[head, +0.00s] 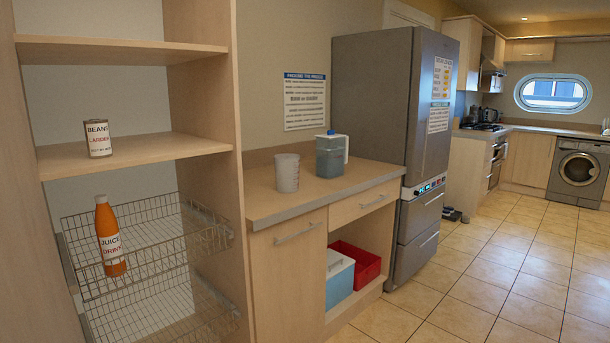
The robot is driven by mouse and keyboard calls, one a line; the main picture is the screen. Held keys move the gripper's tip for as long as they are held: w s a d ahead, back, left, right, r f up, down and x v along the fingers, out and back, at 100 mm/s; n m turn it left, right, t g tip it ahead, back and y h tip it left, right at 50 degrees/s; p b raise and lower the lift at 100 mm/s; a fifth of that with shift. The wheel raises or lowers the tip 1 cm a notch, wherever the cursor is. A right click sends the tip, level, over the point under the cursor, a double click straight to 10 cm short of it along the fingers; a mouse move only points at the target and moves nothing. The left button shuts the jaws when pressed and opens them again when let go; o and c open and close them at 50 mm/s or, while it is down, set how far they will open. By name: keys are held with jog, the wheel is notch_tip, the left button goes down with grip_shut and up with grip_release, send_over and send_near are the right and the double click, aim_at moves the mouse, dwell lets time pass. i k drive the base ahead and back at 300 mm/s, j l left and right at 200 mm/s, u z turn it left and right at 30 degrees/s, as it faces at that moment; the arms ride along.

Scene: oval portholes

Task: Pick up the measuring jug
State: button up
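The measuring jug (287,173) appears to be the pale grey, slightly see-through open vessel on the wooden counter (258,208). It stands upright near the back wall, towards the counter's left end. Any markings on it are too small to read. To its right and apart from it stands a darker blue-grey jug (330,157) with a lid and a white handle on its right side. My gripper is not in view.
A shelf unit at the left holds a bean can (97,138) and a juice bottle (109,236) in a wire basket (150,240). A tall grey fridge (372,90) stands right of the counter. Red (356,266) and blue (339,278) boxes sit below.

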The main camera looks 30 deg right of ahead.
aim_at(287, 166)
jog(key=l, duration=0.6)
jog(key=i+l, duration=0.1)
jog(key=l, duration=0.5)
jog(key=i+l, duration=0.35)
jog(key=l, duration=0.2)
jog(key=i+l, duration=0.35)
jog(key=l, duration=0.15)
jog(key=i+l, duration=0.2)
jog(key=i, duration=0.3)
jog(key=i+l+z, duration=0.1)
jog(key=i+l, duration=0.15)
jog(key=i, duration=0.2)
